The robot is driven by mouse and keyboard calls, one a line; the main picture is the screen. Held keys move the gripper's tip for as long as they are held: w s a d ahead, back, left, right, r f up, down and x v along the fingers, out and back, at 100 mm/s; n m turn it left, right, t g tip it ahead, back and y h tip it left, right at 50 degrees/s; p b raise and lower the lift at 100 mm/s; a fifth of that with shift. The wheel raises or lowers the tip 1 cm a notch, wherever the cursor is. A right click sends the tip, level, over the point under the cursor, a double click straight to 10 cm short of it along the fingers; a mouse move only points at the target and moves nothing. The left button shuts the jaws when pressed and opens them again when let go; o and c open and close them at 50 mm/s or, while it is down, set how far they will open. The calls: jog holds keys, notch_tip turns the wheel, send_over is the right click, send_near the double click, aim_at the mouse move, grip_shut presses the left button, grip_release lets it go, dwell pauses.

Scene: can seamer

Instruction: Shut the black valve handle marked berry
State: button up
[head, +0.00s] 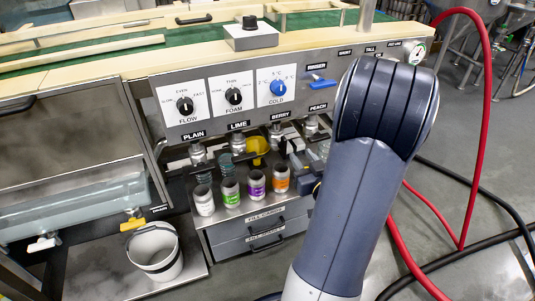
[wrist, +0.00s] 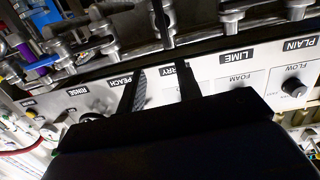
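The panel carries valve labels PLAIN, LIME, BERRY and PEACH. The BERRY label (head: 281,115) is in the head view, left of my arm. In the wrist view the panel is upside down, and the BERRY label (wrist: 181,75) is partly covered by a finger. A black handle (wrist: 162,18) stands out beyond the fingertips, in line with the gap, and appears to be the berry handle. My gripper (wrist: 160,74) is open, with two dark fingers apart and nothing seen between them. In the head view my arm and the clutter hide most of the gripper and handle.
Cans with white, green (head: 230,192), purple and orange (head: 280,180) bands stand on the shelf below the valves. The lime valve (head: 238,143) is close to the left. A white bucket (head: 155,250) stands lower left. A red hose (head: 487,90) hangs at right.

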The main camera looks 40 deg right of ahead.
aim_at(286, 142)
jog(key=shift+t+y, duration=0.3)
jog(key=shift+t, duration=0.1)
jog(key=x, duration=0.3)
jog(key=b+x, duration=0.1)
jog(key=x, duration=0.3)
jog(key=a+f+x, duration=0.1)
jog(key=x, duration=0.2)
jog(key=shift+w+d+f+b, duration=0.1)
jog(key=shift+w+d+b, duration=0.05)
jog(key=shift+w+b, duration=0.25)
jog(key=shift+c, duration=0.4)
grip_shut()
